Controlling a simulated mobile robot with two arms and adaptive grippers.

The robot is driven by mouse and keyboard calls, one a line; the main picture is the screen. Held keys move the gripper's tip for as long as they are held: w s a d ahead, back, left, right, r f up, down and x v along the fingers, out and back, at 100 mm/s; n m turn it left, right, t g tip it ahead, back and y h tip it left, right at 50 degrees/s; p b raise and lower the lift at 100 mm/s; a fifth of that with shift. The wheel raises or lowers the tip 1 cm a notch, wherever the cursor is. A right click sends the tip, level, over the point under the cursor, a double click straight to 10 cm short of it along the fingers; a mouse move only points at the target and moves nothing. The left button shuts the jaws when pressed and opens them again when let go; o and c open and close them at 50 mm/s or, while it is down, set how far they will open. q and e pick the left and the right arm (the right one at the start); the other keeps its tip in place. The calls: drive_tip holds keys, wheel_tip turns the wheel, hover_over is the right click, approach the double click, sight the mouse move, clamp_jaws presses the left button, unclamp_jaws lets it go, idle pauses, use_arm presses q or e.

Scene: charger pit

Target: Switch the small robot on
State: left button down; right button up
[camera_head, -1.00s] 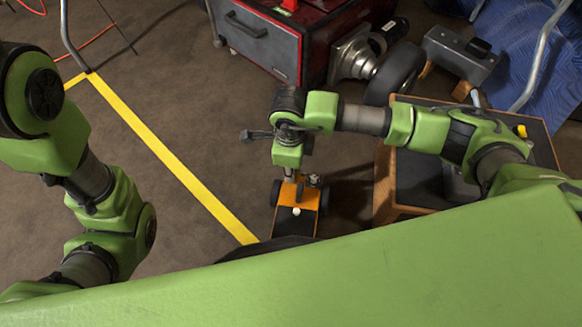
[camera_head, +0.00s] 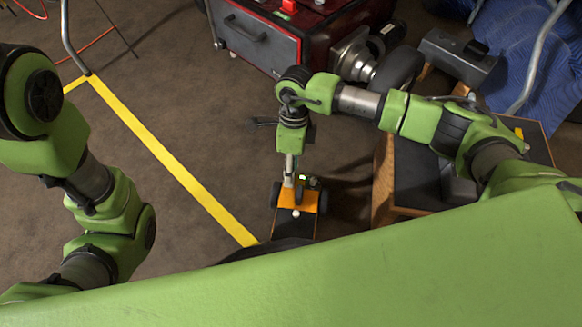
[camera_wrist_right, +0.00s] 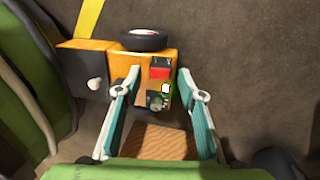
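The small robot (camera_head: 299,200) is orange and black with dark wheels and stands on the floor below my right arm. In the right wrist view its orange body (camera_wrist_right: 88,57) shows a white knob, a black wheel and a red-and-black part (camera_wrist_right: 160,68) that looks like a switch. Whether it is on or off I cannot tell. My right gripper (camera_wrist_right: 158,74) is open, its two teal-padded fingers spread on either side of the red part and some small electronics, holding nothing. In the head view this gripper (camera_head: 289,180) points down at the small robot. My left gripper is out of view.
A wooden-edged box or table (camera_head: 384,180) stands right of the small robot. A red tool cabinet (camera_head: 262,40) and a black tyre (camera_head: 398,70) are behind. A yellow floor line (camera_head: 165,150) runs on the left, with bare floor around it.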

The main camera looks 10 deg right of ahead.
drive_tip(key=shift+w+r, duration=0.1)
drive_tip(key=shift+r, duration=0.05)
wheel_tip(320, 180, up, 12)
drive_tip(key=w, duration=0.2)
drive_tip(key=shift+d+f, duration=0.25)
drive_tip(key=shift+d, duration=0.2)
idle(0.3)
